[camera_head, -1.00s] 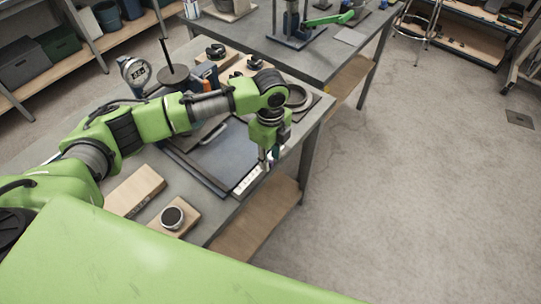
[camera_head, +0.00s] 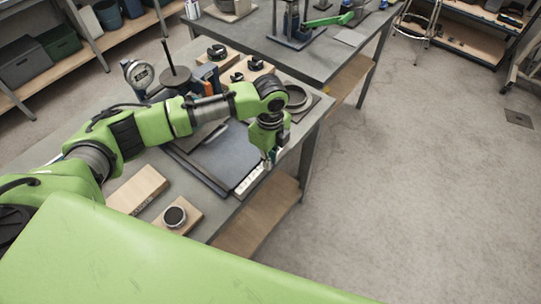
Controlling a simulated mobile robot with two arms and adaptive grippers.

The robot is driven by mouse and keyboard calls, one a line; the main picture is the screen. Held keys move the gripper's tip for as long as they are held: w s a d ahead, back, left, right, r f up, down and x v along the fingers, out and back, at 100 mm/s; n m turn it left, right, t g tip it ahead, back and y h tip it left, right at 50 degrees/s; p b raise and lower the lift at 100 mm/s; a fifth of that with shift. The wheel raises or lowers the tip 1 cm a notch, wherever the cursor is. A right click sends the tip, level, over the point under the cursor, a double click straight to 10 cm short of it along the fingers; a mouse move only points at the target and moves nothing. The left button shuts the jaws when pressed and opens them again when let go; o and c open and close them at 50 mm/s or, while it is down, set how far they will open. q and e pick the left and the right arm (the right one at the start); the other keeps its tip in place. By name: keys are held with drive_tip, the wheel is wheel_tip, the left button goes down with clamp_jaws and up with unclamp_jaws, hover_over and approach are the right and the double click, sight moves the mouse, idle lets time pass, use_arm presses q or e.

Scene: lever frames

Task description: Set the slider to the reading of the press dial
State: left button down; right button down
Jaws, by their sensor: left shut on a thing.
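The press dial (camera_head: 139,73) is a round gauge with a pale face at the back left of the near bench. Its reading is too small to make out. The slider's white marked scale (camera_head: 248,182) lies along the right front edge of a dark framed plate. My left gripper (camera_head: 269,161) points down at the far end of this scale and is shut on the slider, which its fingers mostly hide. My right gripper is not in view.
A wooden block with a round dark knob (camera_head: 174,216) and a long wooden block (camera_head: 137,189) lie at the bench's near side. A grey ring (camera_head: 298,97) sits beyond my arm. Open floor (camera_head: 420,200) lies to the right.

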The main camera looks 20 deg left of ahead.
use_arm(q)
drive_tip(key=c, duration=2.1)
unclamp_jaws()
drive_tip(key=shift+r, duration=0.1)
wheel_tip(320, 180, up, 12)
drive_tip(key=shift+f, duration=0.1)
